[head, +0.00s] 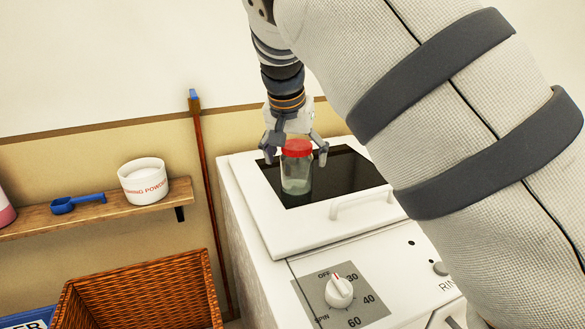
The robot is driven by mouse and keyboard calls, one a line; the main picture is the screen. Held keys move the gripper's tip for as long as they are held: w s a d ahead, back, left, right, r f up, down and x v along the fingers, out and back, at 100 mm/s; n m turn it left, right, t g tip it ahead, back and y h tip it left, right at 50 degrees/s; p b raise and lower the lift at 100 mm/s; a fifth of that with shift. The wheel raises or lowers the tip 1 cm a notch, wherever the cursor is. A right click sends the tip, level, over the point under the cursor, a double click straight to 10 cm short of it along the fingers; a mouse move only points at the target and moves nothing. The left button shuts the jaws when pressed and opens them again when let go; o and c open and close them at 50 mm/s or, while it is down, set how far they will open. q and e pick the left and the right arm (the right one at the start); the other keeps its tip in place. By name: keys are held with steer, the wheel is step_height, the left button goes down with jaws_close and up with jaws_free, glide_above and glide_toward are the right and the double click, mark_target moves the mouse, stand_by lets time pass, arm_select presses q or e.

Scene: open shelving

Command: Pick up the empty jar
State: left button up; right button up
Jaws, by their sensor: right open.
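The empty jar (296,172) is clear with a red lid and stands upright on the dark glass top of the white washing machine (237,180). My right gripper (296,155) comes down from above, with its fingers spread on either side of the lid. It is open, and I cannot tell whether any finger touches the jar. The jar looks empty through its clear wall. My left gripper is not in view.
A wooden shelf (100,214) at the left holds a white tub (143,184) and a blue scoop (78,202). A wicker basket (150,290) stands below it. A raised handle (362,203) and a dial (339,291) are at the machine's front. My right arm covers the right side.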

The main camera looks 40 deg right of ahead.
steer(key=x, duration=0.3)
steer(key=shift+r, duration=0.15)
steer(key=c, duration=1.4)
